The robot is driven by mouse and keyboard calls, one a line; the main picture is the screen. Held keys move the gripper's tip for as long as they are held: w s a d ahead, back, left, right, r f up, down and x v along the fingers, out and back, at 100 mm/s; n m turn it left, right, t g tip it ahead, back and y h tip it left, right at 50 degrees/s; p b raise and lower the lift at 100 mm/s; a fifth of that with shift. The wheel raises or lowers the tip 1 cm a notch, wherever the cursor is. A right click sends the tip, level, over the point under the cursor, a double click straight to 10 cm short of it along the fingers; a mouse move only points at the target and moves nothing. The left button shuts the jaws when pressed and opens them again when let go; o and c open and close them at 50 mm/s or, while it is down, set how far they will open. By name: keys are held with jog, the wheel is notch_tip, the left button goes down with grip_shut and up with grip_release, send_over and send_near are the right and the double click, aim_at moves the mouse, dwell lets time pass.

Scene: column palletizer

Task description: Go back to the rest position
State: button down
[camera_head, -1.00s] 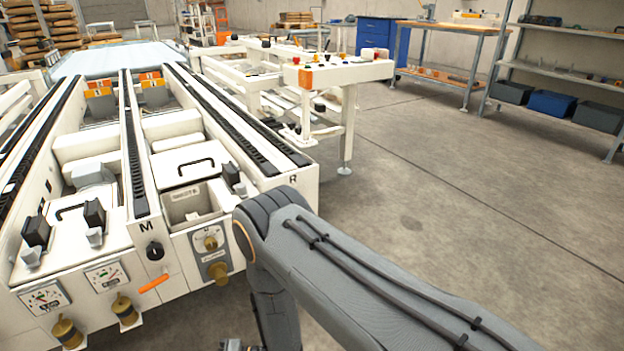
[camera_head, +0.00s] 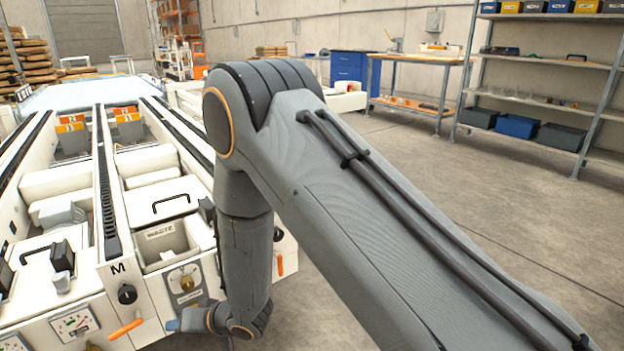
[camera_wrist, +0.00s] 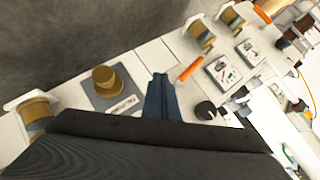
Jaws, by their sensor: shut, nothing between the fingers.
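My gripper (camera_head: 184,324) is low in the head view, in front of the white machine's front panel, partly cut off from clear sight by its small size. The wrist view shows its two fingers (camera_wrist: 160,98) together, with nothing between them. My grey arm is bent, with its elbow high in the middle of the head view. It hides part of the machine and the side table behind it.
The white machine (camera_head: 90,300) fills the left. Its front carries an orange handle (camera_head: 125,328), a black knob (camera_head: 127,294) and a brass knob (camera_wrist: 110,80). Shelves (camera_head: 540,90) stand right; the floor between is clear.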

jog(key=d+r+t+h, duration=0.2)
jog(key=d+r+h, duration=0.5)
jog(key=d+r, duration=0.7)
jog(key=s+d+r+n+g+h, duration=0.1)
jog(key=s+d+r+g+h, duration=0.15)
jog(key=s+d, duration=0.7)
jog(key=s+d+r+n+g+h, duration=0.15)
jog(key=s+d+r, duration=0.25)
jog(key=s+d, duration=0.5)
jog(key=d+r+m+p, duration=0.4)
jog(key=d+r+p, duration=0.6)
jog(key=r+p, duration=0.3)
jog(key=w+d+r+m+p, duration=0.1)
jog(key=d+r+m+p, duration=0.2)
jog(key=d+r+p, duration=0.8)
notch_tip(320, 180, up, 3)
jog(key=p, duration=0.5)
jog(key=shift+d+m+g, duration=0.25)
jog(key=shift+m+g, duration=0.1)
jog(key=shift+g, duration=0.05)
